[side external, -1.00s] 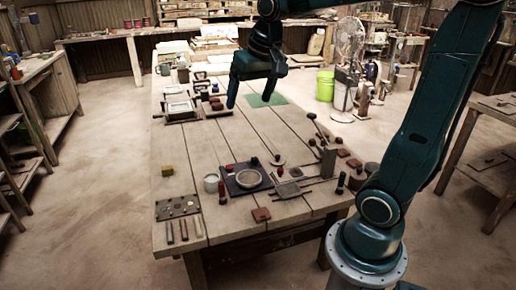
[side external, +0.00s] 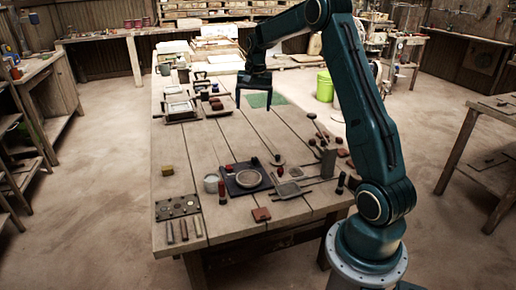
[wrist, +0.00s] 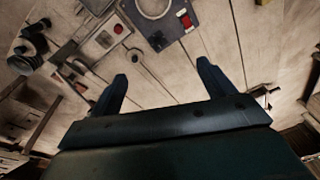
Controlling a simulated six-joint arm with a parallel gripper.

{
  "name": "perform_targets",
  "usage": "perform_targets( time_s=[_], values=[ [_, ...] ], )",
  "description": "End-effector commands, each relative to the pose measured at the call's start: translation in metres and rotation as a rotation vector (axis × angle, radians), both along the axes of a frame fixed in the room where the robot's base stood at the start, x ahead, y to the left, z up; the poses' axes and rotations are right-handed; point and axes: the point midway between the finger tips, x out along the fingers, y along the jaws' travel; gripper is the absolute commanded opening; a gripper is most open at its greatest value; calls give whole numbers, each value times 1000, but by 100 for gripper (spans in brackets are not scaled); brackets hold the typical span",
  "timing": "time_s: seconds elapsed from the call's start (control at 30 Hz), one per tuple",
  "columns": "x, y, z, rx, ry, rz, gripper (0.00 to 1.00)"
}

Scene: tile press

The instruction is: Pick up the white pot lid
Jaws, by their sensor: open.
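My gripper (side external: 254,103) hangs over the far half of the wooden table, fingers pointing down, open and empty. In the wrist view its two fingers (wrist: 161,70) are spread apart with only table boards between them. A small white pot (side external: 211,186) stands on the near half of the table. Beside it a pale round dish (side external: 249,179) sits on a dark square board (side external: 231,186); it also shows at the top of the wrist view (wrist: 153,8). A small pale disc with a dark knob (side external: 277,160) lies farther back. I cannot tell for sure which piece is the white pot lid.
A spotted plate (side external: 178,206) lies at the near left. Dark knobbed tools and a block (side external: 328,163) crowd the right edge. The table's middle is clear.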

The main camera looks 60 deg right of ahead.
Motion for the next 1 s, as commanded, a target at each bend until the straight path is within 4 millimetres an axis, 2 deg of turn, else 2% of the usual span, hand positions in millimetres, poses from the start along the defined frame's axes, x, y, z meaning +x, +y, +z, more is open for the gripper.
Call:
perform_targets(
  time_s=[0.03,0.2,0.5,0.7,1.0],
  values=[
    [0,-15,-14,10,11,-35,82],
    [-4,-57,-53,37,34,-147,82],
    [-25,-121,-126,79,71,-331,82],
    [-36,-142,-154,96,84,-399,82],
    [-38,-146,-160,98,86,-413,82]
  ],
)
